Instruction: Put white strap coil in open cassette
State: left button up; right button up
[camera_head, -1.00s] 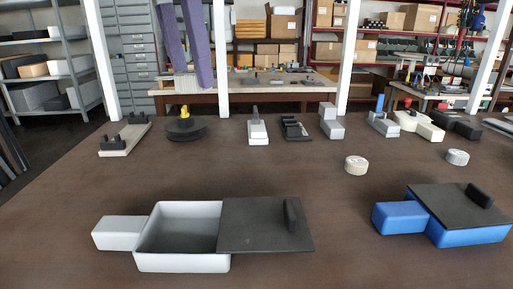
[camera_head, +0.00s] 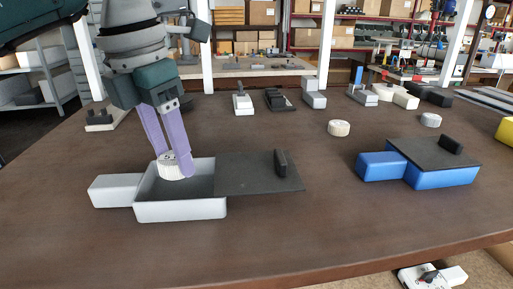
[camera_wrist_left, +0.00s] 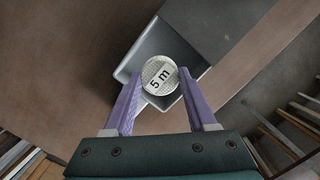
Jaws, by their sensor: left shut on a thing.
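The white strap coil (camera_head: 168,170) is held between the purple fingers of my left gripper (camera_head: 175,168). In the left wrist view the coil (camera_wrist_left: 160,75) is round, marked "5 m", and sits between the fingertips. The grey-white open cassette (camera_head: 181,209) lies below, its dark lid slid to the right. The coil is over the left part of the cassette opening, its lower edge at or below the rim in the head view. I cannot tell whether it touches the floor. My right gripper is not in view.
A blue cassette (camera_head: 444,178) with its dark lid closed stands at the right. Two other pale coils (camera_head: 339,128) (camera_head: 431,120) lie on the brown table (camera_head: 330,225). Several small fixtures line the back edge. The table front is clear.

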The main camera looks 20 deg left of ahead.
aim_at(169, 159)
pick_arm(q)
jog(key=shift+f, duration=1.95)
jog(key=shift+f, duration=0.2)
jog(key=o, duration=1.4)
jog(key=shift+r, duration=0.1)
jog(key=shift+c, duration=0.2)
jog(key=r, duration=0.4)
jog(key=s+r, duration=0.1)
jog(key=r, duration=0.7)
jog(key=shift+s+a+r, duration=0.1)
jog(key=shift+s+a, duration=0.1)
jog(key=shift+s, duration=0.2)
